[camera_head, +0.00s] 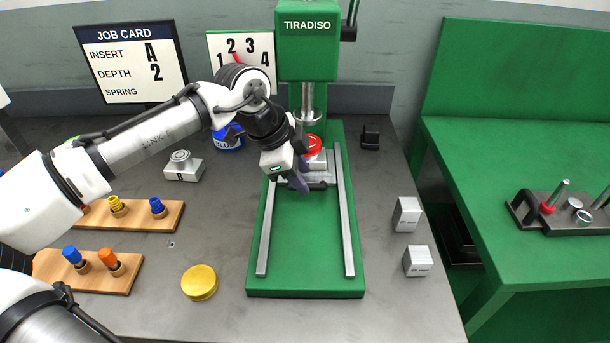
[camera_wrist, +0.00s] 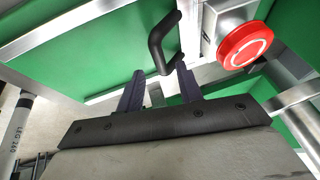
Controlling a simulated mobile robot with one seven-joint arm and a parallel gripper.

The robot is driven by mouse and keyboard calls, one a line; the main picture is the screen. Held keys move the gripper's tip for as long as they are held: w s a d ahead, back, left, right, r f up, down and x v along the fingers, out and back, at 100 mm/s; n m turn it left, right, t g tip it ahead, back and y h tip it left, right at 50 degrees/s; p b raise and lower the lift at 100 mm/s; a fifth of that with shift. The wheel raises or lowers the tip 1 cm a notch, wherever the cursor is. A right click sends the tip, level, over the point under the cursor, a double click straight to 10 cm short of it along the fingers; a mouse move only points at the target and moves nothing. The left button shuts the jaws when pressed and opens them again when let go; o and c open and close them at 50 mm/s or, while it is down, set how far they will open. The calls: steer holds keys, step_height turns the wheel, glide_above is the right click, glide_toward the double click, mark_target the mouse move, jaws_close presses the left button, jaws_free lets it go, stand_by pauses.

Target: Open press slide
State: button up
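The green press (camera_head: 307,45) stands at the back of the bench, its green base (camera_head: 306,284) carrying two metal rails. The grey press slide (camera_head: 328,172) sits at the rear of the rails, under the ram (camera_head: 308,104). A block with a red round top (camera_head: 315,142) rests on it; the red top also shows in the wrist view (camera_wrist: 245,45). The slide's black handle (camera_head: 320,186) faces the front. My gripper (camera_head: 301,182) is beside the handle, partly covering it. In the wrist view, my gripper (camera_wrist: 160,72) has its fingers apart, with the handle (camera_wrist: 158,42) just ahead of the fingertips; contact is unclear.
Two pale blocks (camera_head: 407,214) (camera_head: 417,261) lie right. The rails before the slide are clear. A green side table (camera_head: 510,180) stands right.

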steer(key=shift+x, duration=1.2)
jaws_close()
